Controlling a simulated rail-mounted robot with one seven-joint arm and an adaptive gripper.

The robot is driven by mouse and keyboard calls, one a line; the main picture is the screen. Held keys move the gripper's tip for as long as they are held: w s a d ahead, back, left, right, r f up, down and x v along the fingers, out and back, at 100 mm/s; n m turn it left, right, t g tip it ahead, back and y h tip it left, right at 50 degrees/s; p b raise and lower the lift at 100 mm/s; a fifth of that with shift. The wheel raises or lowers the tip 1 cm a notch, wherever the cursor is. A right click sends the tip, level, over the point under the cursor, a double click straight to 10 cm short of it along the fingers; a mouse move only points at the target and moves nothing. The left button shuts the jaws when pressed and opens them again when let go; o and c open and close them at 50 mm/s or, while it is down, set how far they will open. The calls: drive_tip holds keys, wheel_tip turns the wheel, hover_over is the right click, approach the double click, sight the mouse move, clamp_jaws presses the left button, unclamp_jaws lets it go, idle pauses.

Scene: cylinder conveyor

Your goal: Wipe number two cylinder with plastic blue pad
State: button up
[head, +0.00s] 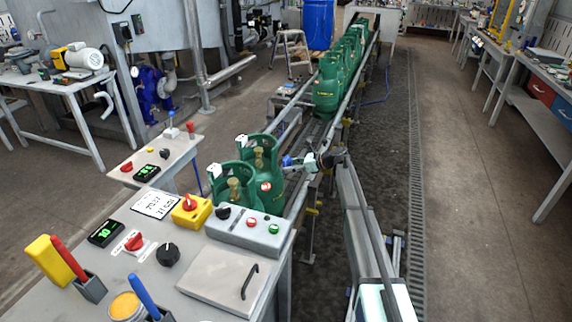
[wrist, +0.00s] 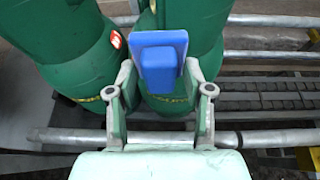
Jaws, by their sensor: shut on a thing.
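My gripper (head: 306,161) is at the right side of the conveyor, pointing left toward two green cylinders. It is shut on the blue plastic pad (wrist: 160,62), which stands upright between the fingers; the pad also shows in the head view (head: 288,161). In the wrist view the pad is in front of the right green cylinder (wrist: 165,105), the farther one in the head view (head: 262,152). The other green cylinder (wrist: 75,50) is at left, the nearer one in the head view (head: 236,187). I cannot tell whether pad and cylinder touch. Their numbers are not legible.
More green cylinders (head: 327,92) stand farther back on the conveyor. Metal rails (wrist: 270,57) run along its side. A control desk (head: 195,245) with buttons, a yellow switch box (head: 190,212) and pens is in front. The floor (head: 465,190) at right is open.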

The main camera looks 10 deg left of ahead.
drive_tip(key=shift+s+d, duration=0.2)
drive_tip(key=shift+d, duration=0.6)
drive_tip(key=shift+d, duration=0.1)
drive_tip(key=shift+s+d+p, duration=0.15)
drive_tip(key=shift+d+p, duration=0.25)
drive_tip(key=shift+d, duration=0.3)
drive_tip(key=shift+s+d+p, duration=0.15)
drive_tip(key=shift+d+p, duration=0.2)
drive_tip(key=shift+d, duration=0.35)
